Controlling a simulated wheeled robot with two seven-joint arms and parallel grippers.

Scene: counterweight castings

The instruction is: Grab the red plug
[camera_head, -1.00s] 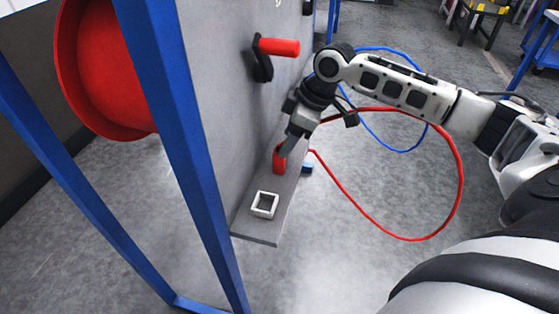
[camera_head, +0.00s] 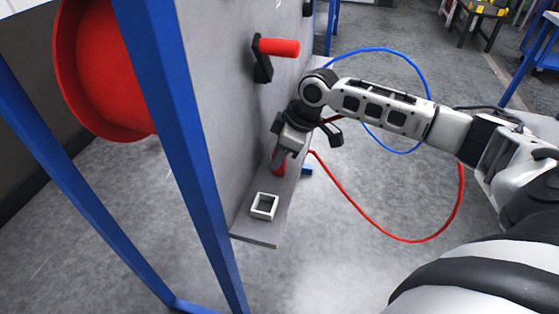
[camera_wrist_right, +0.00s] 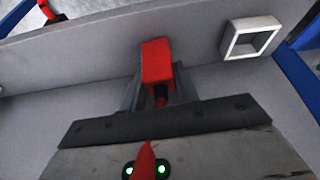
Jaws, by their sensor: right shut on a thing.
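The red plug (camera_head: 279,170) stands on a narrow grey ledge (camera_head: 259,232) at the foot of the grey panel. My right gripper (camera_head: 281,158) reaches down over it from above and is shut on it. In the right wrist view, the red block of the plug (camera_wrist_right: 156,62) sits between the two grey fingers, with a dark part below it. In the head view the gripper hides the plug's upper part. My left gripper is not in view.
A white square frame (camera_head: 264,206) is on the ledge in front of the plug. A red-handled crank (camera_head: 278,47) juts from the panel above. Red (camera_head: 375,226) and blue (camera_head: 390,50) cables loop to the right. A blue post (camera_head: 185,150) stands left.

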